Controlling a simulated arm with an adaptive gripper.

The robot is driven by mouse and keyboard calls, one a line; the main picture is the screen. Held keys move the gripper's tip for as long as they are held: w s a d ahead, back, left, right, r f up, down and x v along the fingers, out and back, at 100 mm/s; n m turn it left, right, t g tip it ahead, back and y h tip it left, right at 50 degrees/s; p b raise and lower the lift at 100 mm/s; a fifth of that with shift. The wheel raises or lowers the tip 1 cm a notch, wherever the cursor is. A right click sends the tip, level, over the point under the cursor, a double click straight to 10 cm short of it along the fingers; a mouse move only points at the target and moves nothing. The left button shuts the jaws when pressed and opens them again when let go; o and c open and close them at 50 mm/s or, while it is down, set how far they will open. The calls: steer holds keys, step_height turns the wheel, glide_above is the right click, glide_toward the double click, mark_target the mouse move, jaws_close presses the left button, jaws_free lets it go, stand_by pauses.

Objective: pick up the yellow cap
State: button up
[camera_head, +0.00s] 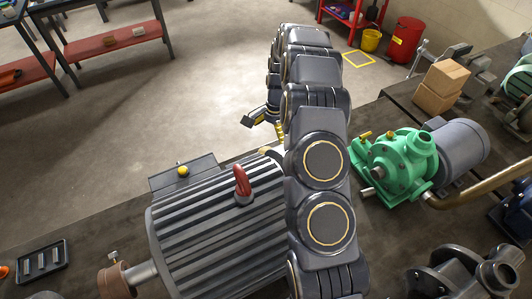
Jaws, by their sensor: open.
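A small round yellow cap (183,171) sits on a flat grey box at the back left side of the large grey finned motor (215,235). My gripper (262,128) is at the end of my dark arm, up and to the right of the cap in the picture. It is open and well apart from the cap. My arm covers the right end of the motor and part of the bench behind it. No thing shows between the fingers.
A red handle-like part (241,182) stands up from the motor. A green pump (395,165) and cardboard boxes (440,84) are to the right. A small dark tray (42,262) lies at the left. Open floor shows beyond the bench.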

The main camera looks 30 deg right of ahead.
steer(key=shift+w+d+f, duration=0.1)
steer(key=shift+d+f, duration=0.05)
steer(key=shift+f, duration=0.65)
steer(key=f, duration=0.3)
steer(key=a+f, duration=0.1)
steer(key=f, duration=0.2)
steer(key=shift+w+a+f, duration=0.15)
steer(key=shift+f, duration=0.15)
steer(key=c, duration=0.9)
